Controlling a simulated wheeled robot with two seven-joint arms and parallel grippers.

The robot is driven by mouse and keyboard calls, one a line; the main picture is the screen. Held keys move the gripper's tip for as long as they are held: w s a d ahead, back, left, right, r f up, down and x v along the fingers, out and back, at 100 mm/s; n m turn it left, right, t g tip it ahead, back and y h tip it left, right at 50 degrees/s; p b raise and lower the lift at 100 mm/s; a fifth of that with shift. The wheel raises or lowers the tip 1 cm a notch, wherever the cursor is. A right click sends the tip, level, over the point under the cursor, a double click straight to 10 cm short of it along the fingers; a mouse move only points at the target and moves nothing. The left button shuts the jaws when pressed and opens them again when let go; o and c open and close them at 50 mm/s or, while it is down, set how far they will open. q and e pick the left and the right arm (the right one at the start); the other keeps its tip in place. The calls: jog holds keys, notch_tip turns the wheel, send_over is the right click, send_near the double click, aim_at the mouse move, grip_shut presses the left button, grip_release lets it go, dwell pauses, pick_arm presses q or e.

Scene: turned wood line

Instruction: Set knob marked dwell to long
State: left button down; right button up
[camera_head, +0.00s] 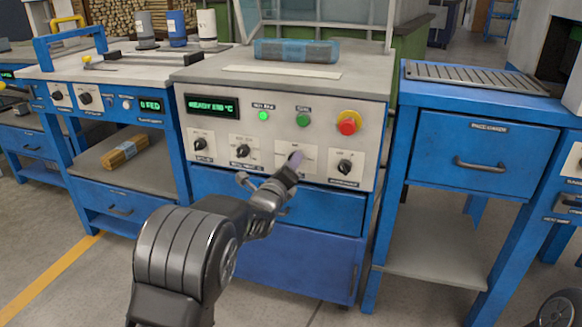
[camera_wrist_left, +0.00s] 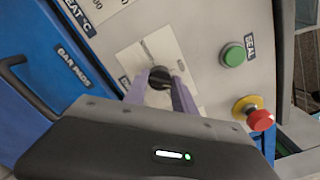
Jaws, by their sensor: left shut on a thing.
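My left gripper (camera_head: 291,164) is at the pale control panel, at the third knob from the left in its lower row. In the left wrist view its two purple fingers (camera_wrist_left: 160,92) are shut on this black knob (camera_wrist_left: 160,77), one on each side. The knob sits on a pale label plate (camera_wrist_left: 138,57); its print is too small to read and partly covered by the fingers. In the head view the fingers hide most of this knob. My right gripper is not in view.
Other black knobs (camera_head: 242,151) (camera_head: 345,167) flank the held one. Above are a green button (camera_head: 303,120), a red emergency stop (camera_head: 348,122), a green lamp (camera_head: 263,116) and a display (camera_head: 211,105). A blue drawer (camera_head: 335,207) lies just below the panel.

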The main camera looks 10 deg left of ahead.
pick_arm(q)
jog(key=shift+m+b, duration=2.05)
jog(key=shift+m, duration=2.95)
jog(key=c, duration=1)
grip_release()
